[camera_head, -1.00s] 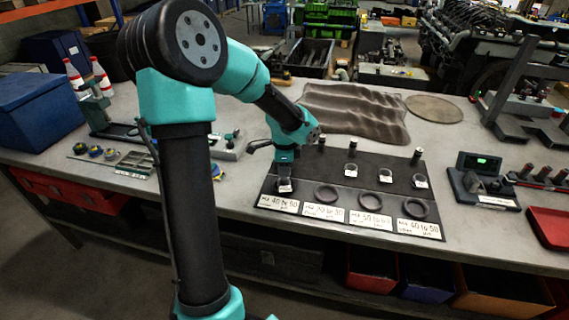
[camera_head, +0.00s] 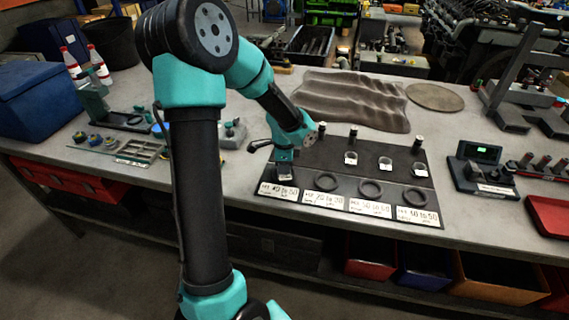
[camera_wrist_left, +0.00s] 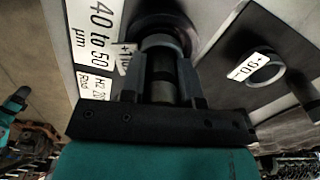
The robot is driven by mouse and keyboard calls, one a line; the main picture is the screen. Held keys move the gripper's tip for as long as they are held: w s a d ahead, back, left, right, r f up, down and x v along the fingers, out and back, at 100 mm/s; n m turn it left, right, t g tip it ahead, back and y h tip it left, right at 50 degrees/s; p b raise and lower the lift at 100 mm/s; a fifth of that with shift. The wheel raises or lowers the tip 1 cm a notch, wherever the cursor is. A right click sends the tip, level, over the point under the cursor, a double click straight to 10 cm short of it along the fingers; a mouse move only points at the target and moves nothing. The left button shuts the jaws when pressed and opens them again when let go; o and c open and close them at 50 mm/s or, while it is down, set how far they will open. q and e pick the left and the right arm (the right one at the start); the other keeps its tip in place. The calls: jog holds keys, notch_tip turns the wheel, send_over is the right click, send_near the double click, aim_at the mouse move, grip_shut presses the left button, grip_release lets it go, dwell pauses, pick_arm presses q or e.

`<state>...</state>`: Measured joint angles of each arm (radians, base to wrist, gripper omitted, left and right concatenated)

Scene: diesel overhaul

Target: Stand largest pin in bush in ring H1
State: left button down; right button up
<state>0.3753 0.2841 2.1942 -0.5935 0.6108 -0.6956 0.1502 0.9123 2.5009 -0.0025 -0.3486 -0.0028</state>
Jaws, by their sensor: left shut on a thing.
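My left gripper (camera_head: 284,172) is at the leftmost place on the dark mat (camera_head: 285,205), over the ring there, which my gripper mostly hides in the head view. In the left wrist view its fingers (camera_wrist_left: 160,95) are shut on a dark upright pin (camera_wrist_left: 162,82). The pin's far end meets a lighter bush (camera_wrist_left: 160,42) with a "+110" tag, inside a dark ring (camera_wrist_left: 170,22). How deep the pin sits I cannot tell. Three pins stand at the back of the mat, one of them (camera_head: 353,132) in the middle. My right gripper is not in view.
Three empty rings (camera_head: 371,188) lie to the right, with tagged bushes (camera_head: 385,163) behind them and white labels (camera_head: 370,208) in front. A wavy brown cloth (camera_head: 350,100) lies behind.

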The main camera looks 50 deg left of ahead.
pick_arm(q)
jog(key=shift+s+d+f, duration=0.1)
jog(key=shift+s+f, duration=0.1)
jog(key=shift+f, duration=0.3)
dwell(0.6)
jog(key=c, duration=0.8)
grip_release()
notch_tip(320, 180, up, 18)
jog(key=shift+w+r, duration=0.15)
jog(key=shift+r, duration=0.1)
jog(key=shift+f, duration=0.1)
dwell(0.8)
notch_tip(320, 180, down, 16)
jog(key=shift+f, duration=0.1)
dwell(0.7)
